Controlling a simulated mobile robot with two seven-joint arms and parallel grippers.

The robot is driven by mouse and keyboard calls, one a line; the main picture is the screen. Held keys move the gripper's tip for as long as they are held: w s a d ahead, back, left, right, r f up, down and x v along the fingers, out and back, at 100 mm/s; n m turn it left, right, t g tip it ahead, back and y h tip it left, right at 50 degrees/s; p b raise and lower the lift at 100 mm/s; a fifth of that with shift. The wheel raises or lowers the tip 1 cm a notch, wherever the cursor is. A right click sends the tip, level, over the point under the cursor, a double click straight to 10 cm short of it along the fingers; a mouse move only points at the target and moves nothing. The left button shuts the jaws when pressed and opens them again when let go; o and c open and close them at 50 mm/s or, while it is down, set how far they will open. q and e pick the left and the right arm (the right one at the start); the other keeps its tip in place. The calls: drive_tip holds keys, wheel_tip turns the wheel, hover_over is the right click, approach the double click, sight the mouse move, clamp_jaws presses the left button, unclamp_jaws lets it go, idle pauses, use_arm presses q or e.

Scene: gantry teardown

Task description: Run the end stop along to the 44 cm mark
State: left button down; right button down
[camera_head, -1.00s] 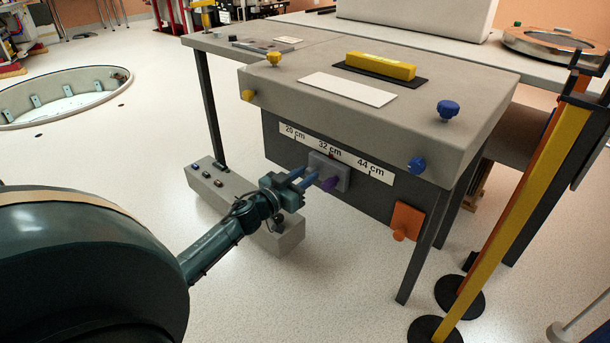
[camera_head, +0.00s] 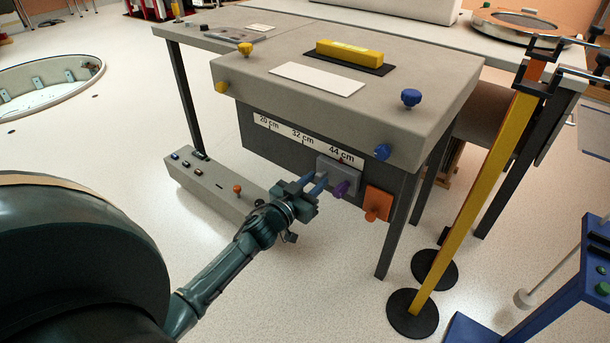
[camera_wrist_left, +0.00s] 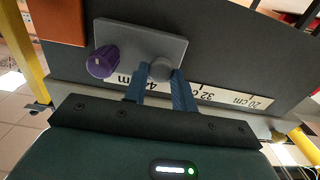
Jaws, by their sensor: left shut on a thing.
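The end stop is a grey plate (camera_head: 325,166) on the dark front face of the bench, with a purple knob (camera_head: 341,188) on it. It stands just below the 44 cm label on the white scale strip (camera_head: 280,132); exact alignment is hard to tell. In the left wrist view the plate (camera_wrist_left: 140,42) carries the purple knob (camera_wrist_left: 103,62) and a round grey grip (camera_wrist_left: 160,69). My left gripper (camera_head: 318,182) is shut on this grey grip, its blue fingers (camera_wrist_left: 160,84) either side. The plate partly hides the 44 cm label in the wrist view. My right gripper is not in view.
An orange plate with a knob (camera_head: 377,203) sits just right of the end stop. Blue knobs (camera_head: 382,152) and yellow knobs (camera_head: 221,87) are on the bench. A yellow post (camera_head: 470,200) stands right. A grey switch box (camera_head: 215,190) lies on the floor behind my forearm.

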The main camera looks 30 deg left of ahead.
use_arm(q)
drive_tip(key=shift+d, duration=0.35)
drive_tip(key=c, duration=1.1)
unclamp_jaws()
drive_tip(key=shift+c, duration=0.2)
drive_tip(key=shift+s+a, duration=0.1)
drive_tip(key=shift+s, duration=0.3)
drive_tip(key=s+a+p, duration=0.1)
drive_tip(key=s+p, duration=0.1)
drive_tip(key=s, duration=1)
drive_tip(key=shift+s+p, duration=0.2)
drive_tip(key=shift+p, duration=0.15)
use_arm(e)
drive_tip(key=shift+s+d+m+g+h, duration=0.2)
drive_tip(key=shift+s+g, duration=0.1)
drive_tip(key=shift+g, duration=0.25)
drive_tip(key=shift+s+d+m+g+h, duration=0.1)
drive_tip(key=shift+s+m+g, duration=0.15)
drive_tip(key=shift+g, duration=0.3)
